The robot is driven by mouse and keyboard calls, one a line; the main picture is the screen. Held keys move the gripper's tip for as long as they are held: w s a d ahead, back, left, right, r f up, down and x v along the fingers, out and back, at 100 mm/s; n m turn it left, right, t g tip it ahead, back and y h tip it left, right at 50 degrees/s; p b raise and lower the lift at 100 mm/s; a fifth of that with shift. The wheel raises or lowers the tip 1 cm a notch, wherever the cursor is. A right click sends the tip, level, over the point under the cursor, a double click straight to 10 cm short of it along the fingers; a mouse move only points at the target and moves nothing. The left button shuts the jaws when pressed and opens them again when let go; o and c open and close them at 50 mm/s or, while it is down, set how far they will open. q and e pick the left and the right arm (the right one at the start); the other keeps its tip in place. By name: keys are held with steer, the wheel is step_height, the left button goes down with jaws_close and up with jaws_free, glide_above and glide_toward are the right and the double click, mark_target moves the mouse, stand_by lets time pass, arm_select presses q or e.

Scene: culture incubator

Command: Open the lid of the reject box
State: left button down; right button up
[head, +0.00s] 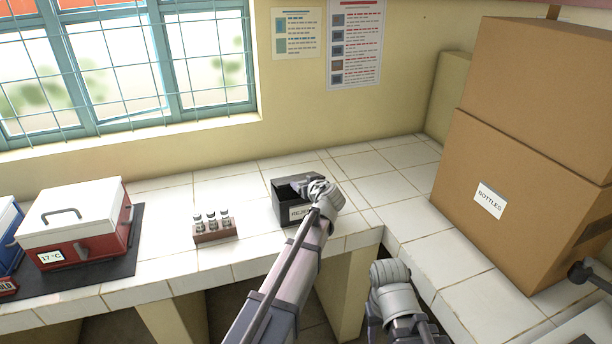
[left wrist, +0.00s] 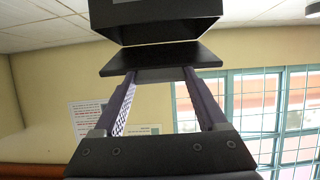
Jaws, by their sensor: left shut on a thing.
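The reject box (head: 293,211) is a small dark grey box with a white front label, standing on the tiled counter near its inner corner. Its top shows a dark opening at the left, and my arm hides the right part. My left gripper (head: 314,187) is at the top of the box. In the left wrist view the dark flat lid (left wrist: 160,57) sits at the tips of my left gripper (left wrist: 152,75), which is shut on it. The box (left wrist: 170,30) shows beyond the lid, with a gap between them. My right gripper's fingers do not show.
A rack of several vials (head: 213,229) stands left of the box. Farther left is a red and white incubator (head: 80,225) on a dark mat. Large cardboard boxes (head: 520,190) stand at the right. The counter (head: 385,178) behind and right of the box is clear.

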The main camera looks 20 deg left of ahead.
arm_select(q)
steer(key=w+r+g+p, duration=0.1)
steer(key=r+p, duration=0.1)
steer(key=p, duration=0.1)
steer(key=w+a+r+g+h+p, duration=0.1)
steer(key=r+p, duration=0.1)
steer(key=p, duration=0.2)
steer(key=w+a+r+g+h+p, duration=0.1)
steer(key=r+p, duration=0.1)
steer(key=p, duration=0.2)
steer(key=shift+w+r+g, duration=0.15)
steer(key=shift+g, duration=0.15)
steer(key=w+a+r+g+h+p, duration=0.3)
steer(key=w+p, duration=0.3)
steer(key=p, duration=0.2)
steer(key=shift+a+g, duration=0.5)
steer(key=shift+a, duration=0.15)
steer(key=shift+r, duration=0.1)
jaws_free()
steer(key=shift+s+r, duration=0.1)
